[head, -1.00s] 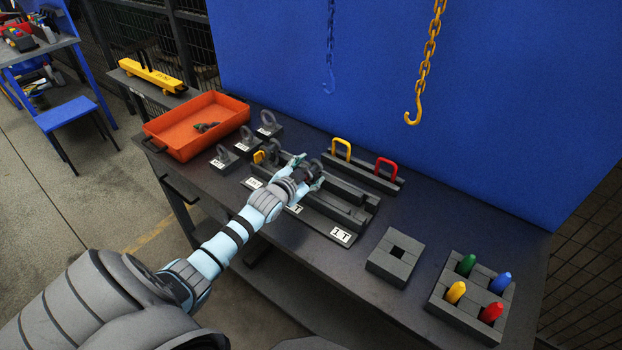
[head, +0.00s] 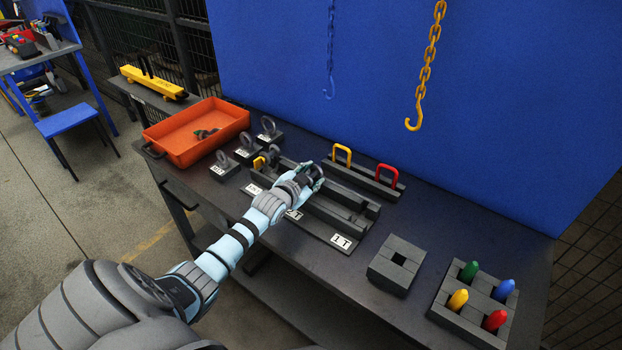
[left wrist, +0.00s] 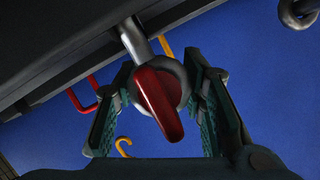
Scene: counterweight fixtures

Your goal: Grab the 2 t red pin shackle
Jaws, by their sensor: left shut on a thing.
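The red pin shackle (left wrist: 157,100) shows in the left wrist view as a grey metal body with a flat red pin head, between my left gripper's two fingers. My left gripper (head: 314,178) is shut on it at the middle of the dark slotted rack (head: 347,222), by the "2 T" label (head: 293,214). In the head view the fingers hide most of the shackle. It appears to be still at the rack. A shackle with a yellow pin (head: 259,162) sits at the rack's left end. My right gripper is not in view.
An orange tray (head: 190,150) and several lifting eyes on labelled blocks (head: 222,168) stand left. Behind is a bar with yellow and red loops (head: 341,154). Hooks hang on chains (head: 426,75). A block with coloured pegs (head: 470,307) stands front right.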

